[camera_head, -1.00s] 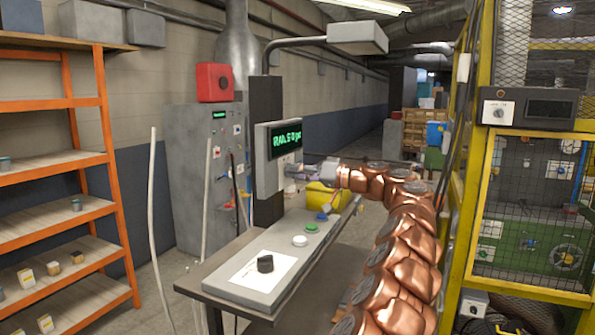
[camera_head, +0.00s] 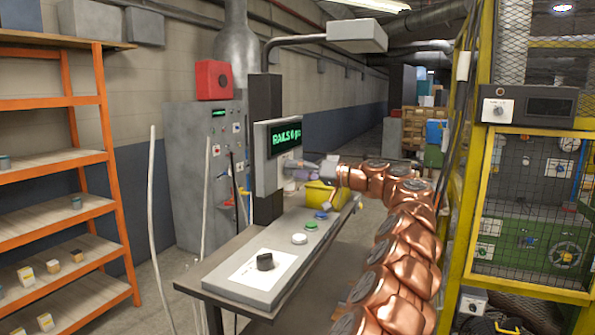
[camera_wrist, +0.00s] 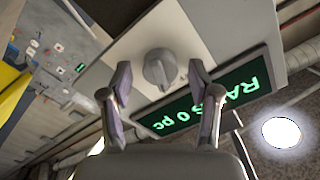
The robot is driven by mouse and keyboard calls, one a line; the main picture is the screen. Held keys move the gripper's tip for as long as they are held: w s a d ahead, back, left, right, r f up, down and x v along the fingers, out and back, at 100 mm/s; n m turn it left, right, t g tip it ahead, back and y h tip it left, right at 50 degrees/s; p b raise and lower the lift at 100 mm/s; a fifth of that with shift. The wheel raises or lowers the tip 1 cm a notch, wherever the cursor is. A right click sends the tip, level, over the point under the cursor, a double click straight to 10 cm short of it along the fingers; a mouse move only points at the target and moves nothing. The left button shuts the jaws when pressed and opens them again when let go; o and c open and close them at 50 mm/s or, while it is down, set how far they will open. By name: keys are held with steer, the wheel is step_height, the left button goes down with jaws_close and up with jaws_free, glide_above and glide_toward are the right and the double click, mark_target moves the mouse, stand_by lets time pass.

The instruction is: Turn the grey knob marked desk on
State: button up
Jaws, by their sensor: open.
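A round grey knob (camera_wrist: 158,68) with a raised grip bar sits on a pale plate (camera_wrist: 183,33) on the display box in the wrist view. No readable marking shows beside it. My gripper (camera_wrist: 160,76) is open, one finger to each side of the knob, with gaps showing between the fingers and the knob. The knob is largely hidden there by the gripper. The green screen (camera_head: 286,136) reads RAILS 0 pc.
The desk panel (camera_head: 226,281) below carries a black knob (camera_head: 265,261) and white (camera_head: 299,238), green (camera_head: 311,226) and blue (camera_head: 321,215) buttons. A yellow fenced cage (camera_head: 480,200) is at the right, orange shelves (camera_head: 110,170) at the left.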

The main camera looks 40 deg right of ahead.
steer(key=v, duration=1.2)
stand_by(0.4)
